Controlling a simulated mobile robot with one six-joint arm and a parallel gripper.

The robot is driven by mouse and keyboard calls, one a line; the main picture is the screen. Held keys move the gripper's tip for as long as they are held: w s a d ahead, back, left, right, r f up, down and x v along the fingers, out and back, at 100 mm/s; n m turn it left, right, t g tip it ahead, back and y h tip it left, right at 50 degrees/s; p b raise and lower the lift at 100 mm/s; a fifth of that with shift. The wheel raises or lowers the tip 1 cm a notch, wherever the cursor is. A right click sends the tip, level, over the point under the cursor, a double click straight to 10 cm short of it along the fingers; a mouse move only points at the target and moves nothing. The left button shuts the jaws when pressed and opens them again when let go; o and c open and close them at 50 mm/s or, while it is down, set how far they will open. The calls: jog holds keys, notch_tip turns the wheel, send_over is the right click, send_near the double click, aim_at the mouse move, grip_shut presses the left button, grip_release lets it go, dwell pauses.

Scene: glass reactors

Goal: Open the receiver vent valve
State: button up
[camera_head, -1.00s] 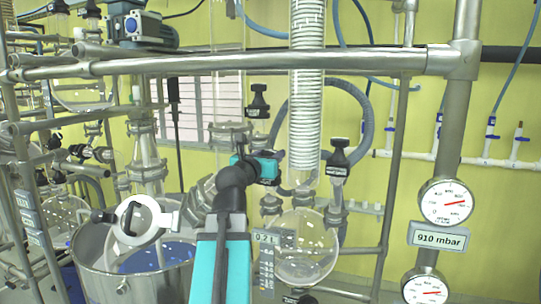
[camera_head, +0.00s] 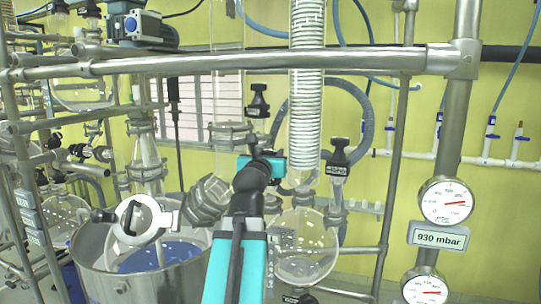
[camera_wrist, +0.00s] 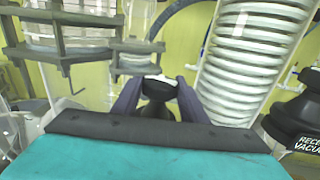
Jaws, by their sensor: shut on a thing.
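My gripper (camera_wrist: 158,88) is shut on a black valve knob (camera_wrist: 157,108) in the wrist view, with one dark finger on each side of it. No label can be read on this knob, so its name is not shown. In the head view my gripper (camera_head: 268,158) is in front of the glassware, above the round receiver flask (camera_head: 305,250); the arm and wrist hide most of the held knob there. The spiral condenser (camera_wrist: 250,55) stands just right of the gripper.
A black knob labelled for receiver vacuum (camera_wrist: 298,118) is close on the right; it also shows in the head view (camera_head: 338,160). Another black knob (camera_head: 258,102) is above my gripper. A steel rail (camera_head: 240,62) crosses overhead. The pressure display (camera_head: 440,238) reads 930 mbar.

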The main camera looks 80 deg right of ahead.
jog(key=o, duration=0.9)
jog(key=shift+c, duration=0.2)
jog(key=shift+f+m+g+b, duration=0.1)
jog(key=shift+m+g+b, duration=0.5)
jog(key=shift+g+b, duration=0.45)
jog(key=shift+d+f+m+g+b, duration=0.1)
jog(key=shift+m+g+b, duration=0.25)
jog(key=shift+b, duration=0.35)
jog(key=m+g+y+b, duration=0.1)
jog(key=g+b, duration=0.1)
jog(key=m+g+b, duration=0.2)
jog(key=shift+w+y, duration=0.1)
jog(key=shift+y, duration=0.3)
jog(key=shift+r+m+g+y+b, duration=0.15)
jog(key=shift+m+g+y+b, duration=0.15)
jog(key=shift+m+g+y, duration=0.55)
jog(key=shift+r+m+g+y+b, duration=0.1)
jog(key=shift+m+g+y+b, duration=0.25)
jog(key=shift+g, duration=0.9)
jog(key=shift+m+g+y, duration=0.5)
jog(key=shift+m+g, duration=0.1)
jog(key=shift+m, duration=0.05)
